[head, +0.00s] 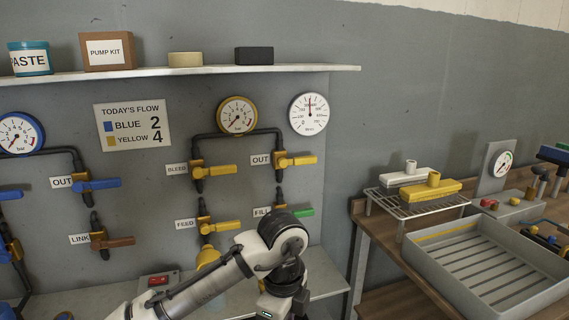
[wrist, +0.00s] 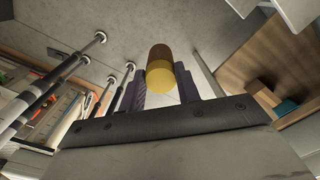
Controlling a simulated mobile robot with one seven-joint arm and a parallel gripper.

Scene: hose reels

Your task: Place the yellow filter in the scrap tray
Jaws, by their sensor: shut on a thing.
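The filter sits between the two dark fingers, clear of other surfaces as far as I can see. In the head view, my gripper and the filter are hidden; only my bent arm shows at the bottom centre. A large grey ribbed tray (head: 415,258), seemingly the scrap tray, stands on the wooden bench at the right. No label shows on it, and its visible floor is empty.
A wire rack (head: 455,205) holding a white block and a yellow block (head: 430,191) stands behind the tray. The valve panel with yellow handles (head: 220,170) rises behind my arm. A shelf (head: 220,71) runs above. A gap separates panel and bench.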

